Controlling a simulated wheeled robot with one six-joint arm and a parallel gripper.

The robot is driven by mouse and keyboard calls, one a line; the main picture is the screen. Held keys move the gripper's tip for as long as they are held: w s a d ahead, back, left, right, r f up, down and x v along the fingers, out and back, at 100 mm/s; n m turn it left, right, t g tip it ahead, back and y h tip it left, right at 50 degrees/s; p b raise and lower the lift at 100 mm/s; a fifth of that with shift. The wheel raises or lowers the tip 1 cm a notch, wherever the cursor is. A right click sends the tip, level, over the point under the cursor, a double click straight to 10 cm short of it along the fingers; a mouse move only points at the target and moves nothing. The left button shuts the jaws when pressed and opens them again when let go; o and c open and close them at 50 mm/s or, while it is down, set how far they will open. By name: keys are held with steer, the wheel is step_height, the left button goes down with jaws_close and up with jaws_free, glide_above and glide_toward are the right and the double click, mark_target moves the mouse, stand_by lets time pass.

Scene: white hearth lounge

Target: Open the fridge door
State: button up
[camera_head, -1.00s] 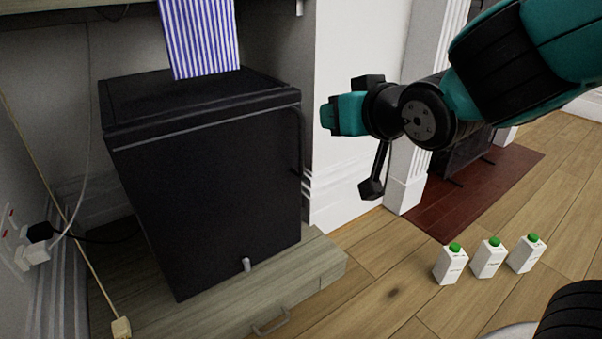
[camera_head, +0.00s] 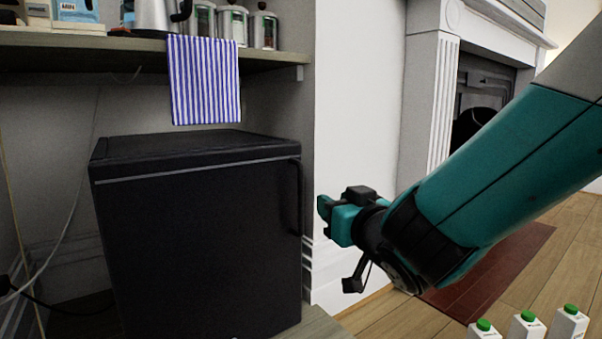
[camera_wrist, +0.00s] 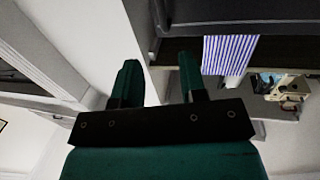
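The fridge (camera_head: 200,240) is a small black box under the shelf at the left of the head view. Its door is shut, with a dark curved handle (camera_head: 297,197) along the right edge. A dark part of the fridge also shows at the top of the wrist view (camera_wrist: 220,18). My gripper (camera_head: 322,215) is just right of the handle in the head view, apart from it. In the wrist view my gripper's two green fingers (camera_wrist: 160,82) stand apart with nothing between them.
A striped blue and white cloth (camera_head: 205,80) hangs from the shelf (camera_head: 85,48) above the fridge. Jars and a kettle stand on the shelf. A white wall (camera_head: 360,100) and fireplace (camera_head: 430,90) are right of the fridge. Three white cartons (camera_head: 527,328) stand on the floor at lower right.

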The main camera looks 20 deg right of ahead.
mark_target(302, 183)
steer(key=w+p, duration=0.2)
steer(key=w, duration=0.2)
steer(key=w+a+p, duration=0.1)
steer(key=w+p, duration=0.2)
steer(key=w, duration=0.2)
steer(key=w+p, duration=0.2)
steer(key=w, duration=0.2)
steer(key=shift+w+a, duration=0.35)
steer(key=shift+w, duration=0.05)
steer(key=shift+w+a, duration=0.1)
steer(key=shift+w, duration=0.45)
jaws_close()
